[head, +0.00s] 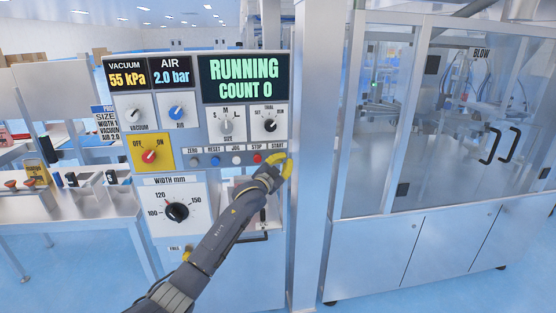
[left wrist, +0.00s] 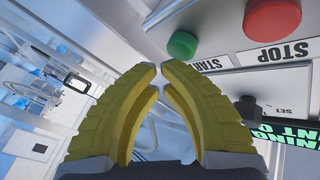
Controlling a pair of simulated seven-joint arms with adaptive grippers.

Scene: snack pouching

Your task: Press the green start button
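The green start button (left wrist: 182,45) shows in the left wrist view, just beyond and slightly right of my fingertips, with a small gap in the picture. In the head view my gripper hides it, below the START label (head: 278,147). My left gripper (head: 286,166) is at the lower right corner of the control panel (head: 205,135). Its yellow fingers also show in the left wrist view (left wrist: 158,70), with tips together and nothing between them. The display (head: 245,78) reads RUNNING, COUNT 0. My right gripper is in neither view.
The red stop button (left wrist: 272,20) is close beside the green one; it also shows in the head view (head: 257,158). Several knobs sit above and left. A metal post (head: 314,120) stands just right of the panel, and a glass-doored machine (head: 440,130) beyond it.

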